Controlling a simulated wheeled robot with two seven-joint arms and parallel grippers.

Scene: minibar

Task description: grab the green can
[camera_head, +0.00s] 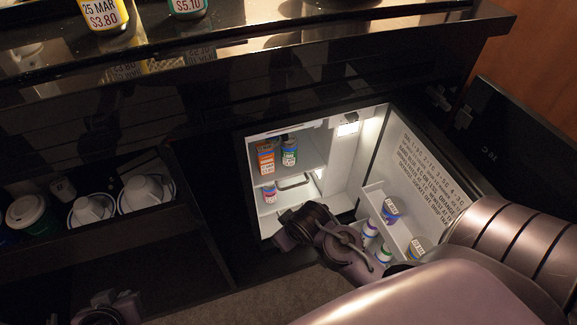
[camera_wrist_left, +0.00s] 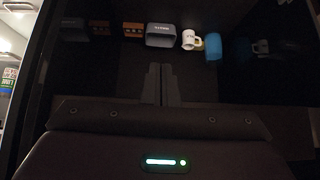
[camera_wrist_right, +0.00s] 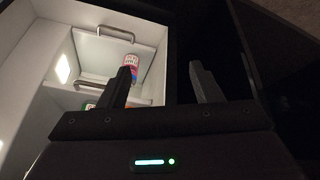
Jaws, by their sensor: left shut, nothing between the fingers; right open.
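A green can (camera_head: 289,152) stands on the upper shelf of the open mini-fridge, right of an orange can (camera_head: 266,158). A green label, probably the same can (camera_wrist_left: 8,76), shows at the left edge of the left wrist view. My right gripper (camera_head: 284,240) is in front of the fridge opening, below and apart from the green can. In the right wrist view its fingers (camera_wrist_right: 165,82) are spread with nothing between them. My left gripper (camera_head: 108,308) is low at the left, cut by the frame edge. Its fingers (camera_wrist_left: 161,85) are together and empty in the left wrist view.
A red-and-white can (camera_head: 269,194) stands on the lower fridge shelf. The open door (camera_head: 408,165) on the right holds several containers in its rack. Cups (camera_head: 145,190) sit in the dark cabinet at left. A black countertop (camera_head: 240,35) overhangs the fridge.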

